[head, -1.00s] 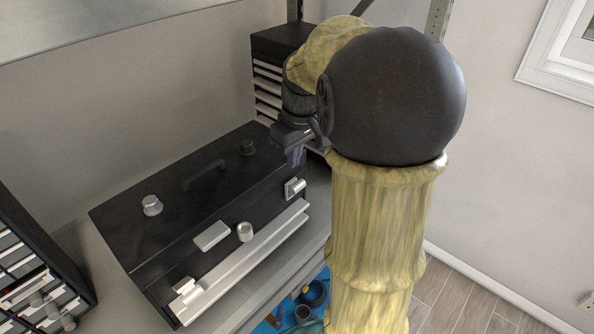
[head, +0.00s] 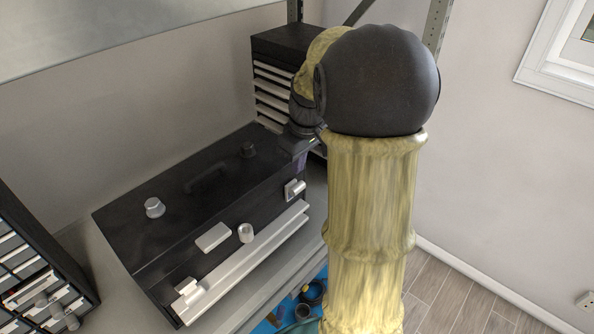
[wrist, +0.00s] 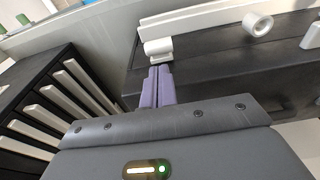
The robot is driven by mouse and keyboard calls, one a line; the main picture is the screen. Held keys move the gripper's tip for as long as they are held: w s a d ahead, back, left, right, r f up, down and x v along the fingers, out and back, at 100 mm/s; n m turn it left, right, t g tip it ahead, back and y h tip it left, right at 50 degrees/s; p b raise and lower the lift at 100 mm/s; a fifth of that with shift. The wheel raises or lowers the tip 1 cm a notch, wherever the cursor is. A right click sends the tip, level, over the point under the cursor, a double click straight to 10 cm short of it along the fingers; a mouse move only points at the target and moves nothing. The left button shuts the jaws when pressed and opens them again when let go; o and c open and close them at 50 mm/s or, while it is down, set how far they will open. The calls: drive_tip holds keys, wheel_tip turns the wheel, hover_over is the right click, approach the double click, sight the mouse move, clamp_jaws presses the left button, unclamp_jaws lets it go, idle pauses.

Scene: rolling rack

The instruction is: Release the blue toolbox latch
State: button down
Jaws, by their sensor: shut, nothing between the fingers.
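The toolbox (head: 150,245) looks black rather than blue and stands on the shelf with its lid closed. Two silver latches are on its front: the left latch (head: 186,291) and the right latch (head: 294,190). My gripper (head: 300,163) is at the right end of the toolbox, just above the right latch and partly hidden by my wrist. In the wrist view, its purple fingers (wrist: 157,74) are shut and empty. Their tips are very close to the silver right latch (wrist: 158,49); I cannot tell whether they touch it.
A black drawer cabinet (head: 275,45) stands behind the toolbox, close to my wrist; its drawers also show in the wrist view (wrist: 65,105). Another drawer unit (head: 40,260) is at the left. A silver knob (head: 246,232) and plate (head: 213,237) are on the toolbox. Blue items lie below the shelf.

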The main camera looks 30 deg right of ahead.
sight(295, 185)
drive_tip(key=shift+w+a+f+p, duration=0.1)
drive_tip(key=shift+w+f+p, duration=0.15)
drive_tip(key=shift+f, duration=0.85)
drive_tip(key=shift+w+a+f+p, duration=0.1)
drive_tip(key=shift+f+p, duration=0.15)
drive_tip(key=shift+f, duration=0.8)
drive_tip(key=shift+f+b, duration=0.15)
drive_tip(key=shift+b, duration=0.2)
drive_tip(key=shift+a+b, duration=0.1)
drive_tip(key=shift+b, duration=0.2)
